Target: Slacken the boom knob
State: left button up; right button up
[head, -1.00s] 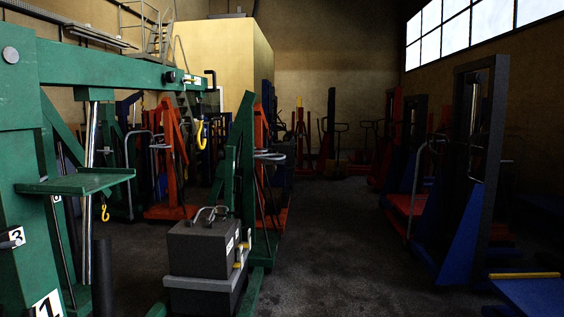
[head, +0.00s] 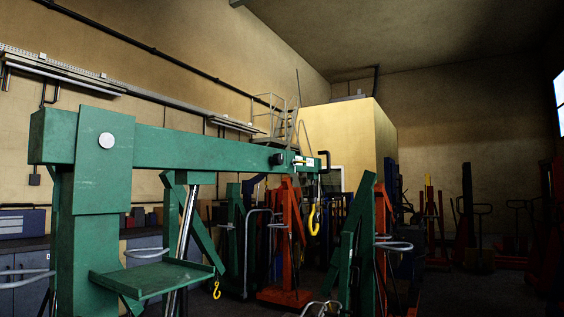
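The green boom (head: 190,148) runs from the tall green column (head: 103,165) at the left toward the middle of the head view. A small dark knob (head: 278,159) sits on the side of the boom near its outer end. A pale label (head: 304,161) is just right of it, and a black bent handle (head: 325,162) is at the boom's tip. A yellow hook (head: 314,219) hangs below the tip. How tight the knob is cannot be told. Neither of my grippers is in view.
A green shelf (head: 150,278) juts from the crane at lower left, with a small yellow hook (head: 217,289) beside it. Orange lifting equipment (head: 290,240) and another green frame (head: 358,245) stand behind and below the boom. Grey cabinets (head: 25,275) line the left wall.

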aim_at(277, 160)
jog(key=i+l, duration=0.15)
jog(key=l, duration=0.25)
jog(key=i+l+z, duration=0.1)
jog(key=l, duration=0.35)
jog(key=i+l, duration=0.3)
jog(key=i+l+z, duration=0.1)
jog(key=l, duration=0.4)
jog(key=i+j+z, duration=0.2)
jog(key=i, duration=1.05)
jog(key=l, duration=0.1)
